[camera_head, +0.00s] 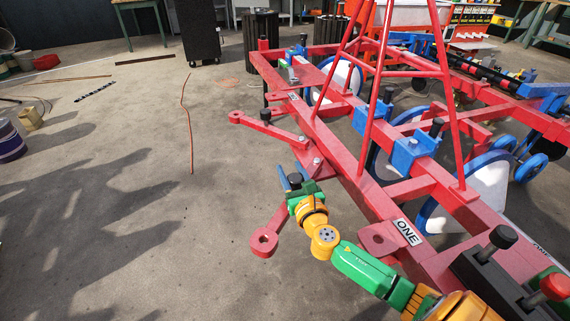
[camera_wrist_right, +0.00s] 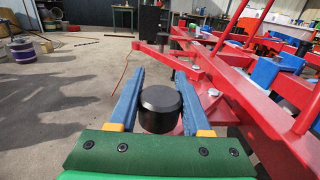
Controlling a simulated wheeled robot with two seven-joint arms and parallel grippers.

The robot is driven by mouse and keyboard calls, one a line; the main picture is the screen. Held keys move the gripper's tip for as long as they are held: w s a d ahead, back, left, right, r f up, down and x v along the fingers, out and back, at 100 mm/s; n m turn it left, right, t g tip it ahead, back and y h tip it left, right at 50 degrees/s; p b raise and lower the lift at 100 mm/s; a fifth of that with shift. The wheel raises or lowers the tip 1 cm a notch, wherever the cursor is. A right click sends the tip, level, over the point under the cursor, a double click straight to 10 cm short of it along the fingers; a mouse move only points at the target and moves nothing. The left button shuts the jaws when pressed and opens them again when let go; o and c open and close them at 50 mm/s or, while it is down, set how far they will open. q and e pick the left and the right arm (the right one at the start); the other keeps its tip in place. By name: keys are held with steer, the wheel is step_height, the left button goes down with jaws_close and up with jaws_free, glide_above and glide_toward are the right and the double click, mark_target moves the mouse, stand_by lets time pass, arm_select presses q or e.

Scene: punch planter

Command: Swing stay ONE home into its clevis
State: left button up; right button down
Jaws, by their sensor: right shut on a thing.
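Stay ONE is a red bar with a ring end (camera_head: 265,243). It hangs off the red frame under my right gripper, ring end out to the lower left. My right gripper (camera_head: 292,180), with blue fingers, is shut on the stay's black knob, which stands between the fingers in the right wrist view (camera_wrist_right: 160,108). The gripper and wrist hide the middle of the stay. A white plate marked ONE (camera_head: 408,232) sits on the frame beam. Beside it is a red lug with a hole, seemingly the clevis (camera_head: 378,238), apart from the ring end. My left gripper is not in view.
A second red stay with a ring end (camera_head: 235,117) and a black knob (camera_head: 265,115) sticks out farther up the frame. The red planter frame (camera_head: 345,170) with blue-rimmed wheels fills the right. Black and red knobs stand at the lower right. The floor at left is mostly clear.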

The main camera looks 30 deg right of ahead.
steer(key=shift+s+d+n+y, duration=0.25)
steer(key=shift+s+n+y, duration=0.25)
steer(key=shift+y, duration=0.3)
steer(key=shift+c, duration=1.8)
jaws_free()
steer(key=s+a, duration=0.1)
steer(key=s, duration=0.6)
steer(key=shift+a, duration=0.15)
